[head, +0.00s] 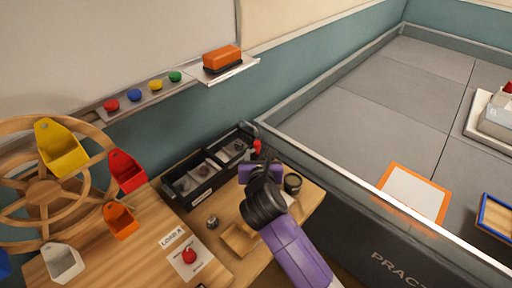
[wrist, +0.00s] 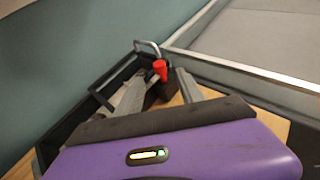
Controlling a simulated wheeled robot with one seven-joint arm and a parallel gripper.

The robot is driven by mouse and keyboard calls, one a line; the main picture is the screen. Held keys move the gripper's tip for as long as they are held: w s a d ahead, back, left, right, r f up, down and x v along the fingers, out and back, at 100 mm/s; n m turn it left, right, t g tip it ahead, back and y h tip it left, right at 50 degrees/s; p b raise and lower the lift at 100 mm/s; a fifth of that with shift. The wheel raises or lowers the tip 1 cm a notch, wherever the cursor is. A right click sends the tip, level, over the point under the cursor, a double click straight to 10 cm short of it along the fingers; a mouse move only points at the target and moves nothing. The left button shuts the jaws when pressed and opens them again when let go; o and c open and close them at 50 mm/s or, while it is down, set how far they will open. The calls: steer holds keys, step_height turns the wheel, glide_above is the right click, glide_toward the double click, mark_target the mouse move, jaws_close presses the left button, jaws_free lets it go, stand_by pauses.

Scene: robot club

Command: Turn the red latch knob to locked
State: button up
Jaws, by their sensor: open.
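A red upright knob (head: 257,146) stands on a dark base by the back right corner of the black case. In the wrist view the red knob (wrist: 160,68) shows beyond my gripper, in line with the gap between its fingers; I cannot tell whether they touch it. My gripper (wrist: 165,80) is open, its two grey fingers apart. In the head view my gripper (head: 258,160) is partly hidden by my purple wrist. I cannot read any lock marking.
The black case (head: 183,200) with compartments lies along the wall. A dark round container (head: 292,184) and a wooden tray (head: 240,240) stand close to my arm. A wooden wheel with coloured buckets (head: 45,185) is at left. A walled grey arena (head: 340,100) borders the right.

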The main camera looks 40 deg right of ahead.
mark_target(257, 145)
steer(key=x, duration=0.7)
steer(key=shift+w+d+f, duration=0.15)
steer(key=shift+w+d, duration=0.05)
steer(key=shift+w, duration=0.1)
jaws_close()
